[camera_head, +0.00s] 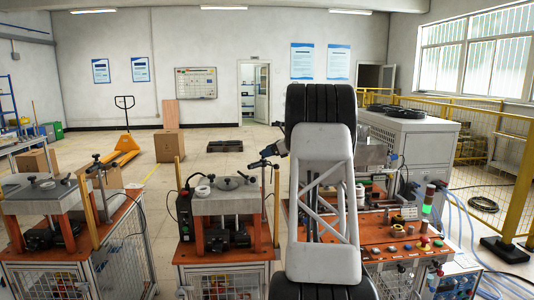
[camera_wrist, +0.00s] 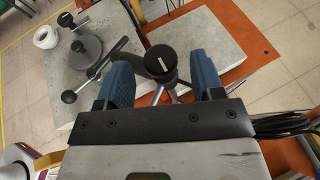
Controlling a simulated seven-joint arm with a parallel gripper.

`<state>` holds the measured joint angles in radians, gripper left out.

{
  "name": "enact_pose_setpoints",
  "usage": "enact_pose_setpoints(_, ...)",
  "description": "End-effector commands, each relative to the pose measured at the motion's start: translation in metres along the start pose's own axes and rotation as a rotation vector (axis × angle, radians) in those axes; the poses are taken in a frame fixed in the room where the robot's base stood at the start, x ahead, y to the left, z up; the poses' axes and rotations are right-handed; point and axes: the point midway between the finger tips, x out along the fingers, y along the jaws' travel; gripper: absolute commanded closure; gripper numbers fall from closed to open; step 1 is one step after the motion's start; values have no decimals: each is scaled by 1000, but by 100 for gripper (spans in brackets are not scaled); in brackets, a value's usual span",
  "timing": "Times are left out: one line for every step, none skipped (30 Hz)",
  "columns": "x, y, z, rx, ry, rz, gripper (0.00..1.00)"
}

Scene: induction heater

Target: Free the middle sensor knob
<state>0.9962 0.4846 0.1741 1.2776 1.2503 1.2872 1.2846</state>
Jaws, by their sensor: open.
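A black round knob (camera_wrist: 160,63) with a white line across its top shows in the wrist view, on a metal stem with thin rods below it. I take it to be the middle sensor knob. My gripper (camera_wrist: 164,80) has its two blue fingers apart, one on each side of the knob. There is a visible gap on both sides, and the fingers do not press on it. In the head view the middle station (camera_head: 226,204) stands left of my arm, with black clamp parts (camera_head: 268,154) at its upper right. I cannot make out my gripper there.
In the wrist view a grey disc (camera_wrist: 87,48) with ball-ended levers (camera_wrist: 69,97) and a white roll (camera_wrist: 46,38) lie on the slab at left. A second station (camera_head: 45,200) stands at left in the head view. A control panel (camera_head: 400,248) is at right.

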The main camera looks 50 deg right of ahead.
Motion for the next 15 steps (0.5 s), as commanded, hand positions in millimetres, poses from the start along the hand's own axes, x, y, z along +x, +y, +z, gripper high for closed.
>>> enact_pose_setpoints(-6, 0, 0, 0, 0, -1, 39)
enact_pose_setpoints(-9, 0, 0, 0, 0, -1, 39)
enact_pose_setpoints(-14, 0, 0, 0, 0, -1, 39)
enact_pose_setpoints(-17, 0, 0, 0, 0, -1, 39)
enact_pose_setpoints(-21, 0, 0, 1, 0, -2, 39)
enact_pose_setpoints(-26, 0, 0, 1, 0, -2, 39)
enact_pose_setpoints(-30, 0, 0, 1, 0, -2, 39)
enact_pose_setpoints(-34, 0, 0, 0, 0, -2, 39)
enact_pose_setpoints(-39, 0, 0, 0, 0, -2, 39)
enact_pose_setpoints(-43, 0, 0, 0, 0, -1, 39)
enact_pose_setpoints(-47, 0, 0, 0, 0, -1, 39)
enact_pose_setpoints(-51, 0, 0, 0, 0, -1, 39)
enact_pose_setpoints(-54, 0, 0, 0, 0, -1, 39)
enact_pose_setpoints(-57, 0, 0, 0, 0, -1, 39)
enact_pose_setpoints(-60, 0, 0, 0, 0, -1, 39)
